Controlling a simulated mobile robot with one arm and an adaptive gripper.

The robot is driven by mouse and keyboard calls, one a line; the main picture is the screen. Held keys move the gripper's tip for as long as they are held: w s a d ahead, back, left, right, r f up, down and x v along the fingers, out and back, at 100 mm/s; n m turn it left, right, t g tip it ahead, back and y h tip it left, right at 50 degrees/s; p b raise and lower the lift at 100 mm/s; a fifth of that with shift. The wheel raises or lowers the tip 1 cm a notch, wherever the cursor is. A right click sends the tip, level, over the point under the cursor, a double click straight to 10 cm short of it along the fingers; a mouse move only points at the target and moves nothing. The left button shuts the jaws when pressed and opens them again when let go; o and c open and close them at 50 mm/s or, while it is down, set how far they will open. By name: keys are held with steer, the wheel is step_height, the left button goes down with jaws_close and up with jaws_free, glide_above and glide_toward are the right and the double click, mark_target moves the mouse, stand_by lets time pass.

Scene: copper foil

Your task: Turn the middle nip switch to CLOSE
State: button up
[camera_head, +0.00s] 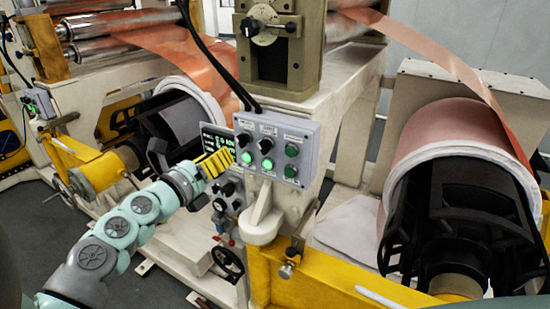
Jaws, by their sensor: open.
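A grey control box (273,150) stands on a cream post in the middle of the view. A left knob (244,139) sits above another lit green light. The small labels are too blurred to read, so I cannot tell which way the middle switch points. My gripper (229,158), with yellow fingers, is open just left of the box, near its left edge. Whether it touches the box cannot be told.
A dark display (216,140) and a lower panel with knobs (228,189) are behind and below my gripper. A black handwheel (227,262) is lower. A copper roll (452,140) stands right, and a yellow beam (340,285) crosses the front.

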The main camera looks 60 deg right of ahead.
steer(key=shift+s+a, duration=0.1)
steer(key=shift+a, duration=2)
